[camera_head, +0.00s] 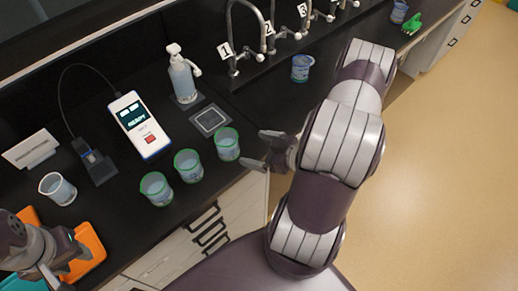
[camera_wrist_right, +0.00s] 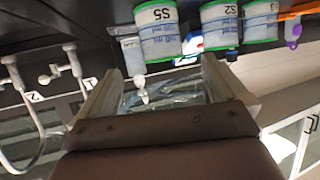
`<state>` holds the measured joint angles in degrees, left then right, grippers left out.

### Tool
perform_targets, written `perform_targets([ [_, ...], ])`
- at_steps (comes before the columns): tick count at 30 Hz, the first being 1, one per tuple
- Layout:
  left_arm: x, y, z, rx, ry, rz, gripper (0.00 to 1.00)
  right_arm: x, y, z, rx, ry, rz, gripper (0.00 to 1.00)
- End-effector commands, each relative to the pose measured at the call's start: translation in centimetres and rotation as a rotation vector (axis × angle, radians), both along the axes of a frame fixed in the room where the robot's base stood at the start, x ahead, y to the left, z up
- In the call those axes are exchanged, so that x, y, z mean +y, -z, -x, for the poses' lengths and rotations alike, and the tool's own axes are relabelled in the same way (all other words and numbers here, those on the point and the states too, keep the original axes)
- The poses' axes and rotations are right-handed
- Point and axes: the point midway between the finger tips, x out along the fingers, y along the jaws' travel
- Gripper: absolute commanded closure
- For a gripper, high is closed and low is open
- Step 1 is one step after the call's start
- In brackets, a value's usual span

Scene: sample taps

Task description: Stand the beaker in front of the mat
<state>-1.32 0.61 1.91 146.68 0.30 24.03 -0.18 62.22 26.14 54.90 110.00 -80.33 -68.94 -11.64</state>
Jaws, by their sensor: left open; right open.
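Three green-rimmed beakers stand upright in a slanting row near the counter's front edge: a right one (camera_head: 227,145), a middle one (camera_head: 188,167) and a left one (camera_head: 156,190). A small dark square mat (camera_head: 210,121) with a pale outline lies behind the right one. My right gripper (camera_head: 258,150) is open and empty, just right of the right beaker and apart from it. In the right wrist view, upside down, that beaker reads S5 (camera_wrist_right: 158,35), with S2 (camera_wrist_right: 222,28) beside it, beyond the open fingers (camera_wrist_right: 160,80). My left gripper (camera_head: 62,260) is open at lower left.
A pump bottle (camera_head: 182,80) stands behind the mat. A meter reading READY (camera_head: 140,125) and its probe stand (camera_head: 95,163) are to the left. A clear beaker (camera_head: 57,189) is farther left, near an orange tray (camera_head: 92,262). A blue-rimmed beaker (camera_head: 302,68) stands near numbered taps (camera_head: 232,60).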

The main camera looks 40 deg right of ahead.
Motion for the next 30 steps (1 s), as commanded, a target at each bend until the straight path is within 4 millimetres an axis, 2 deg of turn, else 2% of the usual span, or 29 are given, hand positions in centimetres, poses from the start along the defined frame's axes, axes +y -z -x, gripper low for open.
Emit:
perform_targets([
  [2,0.0,0.0,0.0,0.0,0.0,0.0,0.57,-0.4,-0.1,-0.1,0.034,-0.002,0.03,0.01],
  [5,0.0,0.0,0.0,0.0,0.0,0.0,0.57,-1.6,0.0,-2.2,0.21,0.013,0.171,0.01],
  [7,0.0,0.0,0.0,0.0,0.0,0.0,0.57,-2.1,-1.2,-4.1,0.383,0.072,0.296,0.01],
  [9,0.0,0.0,0.0,0.0,0.0,0.0,0.57,-1.1,-3.5,-4.7,0.544,0.161,0.37,0.01],
  [11,0.0,0.0,0.0,0.0,0.0,0.0,0.57,1.3,-5.9,-4.0,0.672,0.24,0.383,0.01],
  [13,0.0,0.0,0.0,0.0,0.0,0.0,0.57,5.1,-8.5,-1.9,0.809,0.303,0.345,0.01],
  [15,0.0,0.1,0.0,0.0,0.0,0.0,0.57,8.8,-10.2,0.8,0.921,0.328,0.288,0.01],
  [18,0.0,0.1,0.0,0.0,0.0,0.0,0.57,11.7,-11.3,3.3,1.014,0.33,0.234,0.01],
  [21,0.0,0.1,0.0,0.0,0.0,0.0,0.57,12.4,-11.5,4.1,1.044,0.331,0.216,0.01],
  [30,0.0,0.0,0.0,0.0,0.0,0.0,0.57,12.3,-11.5,4.0,1.044,0.333,0.218,0.01],
])
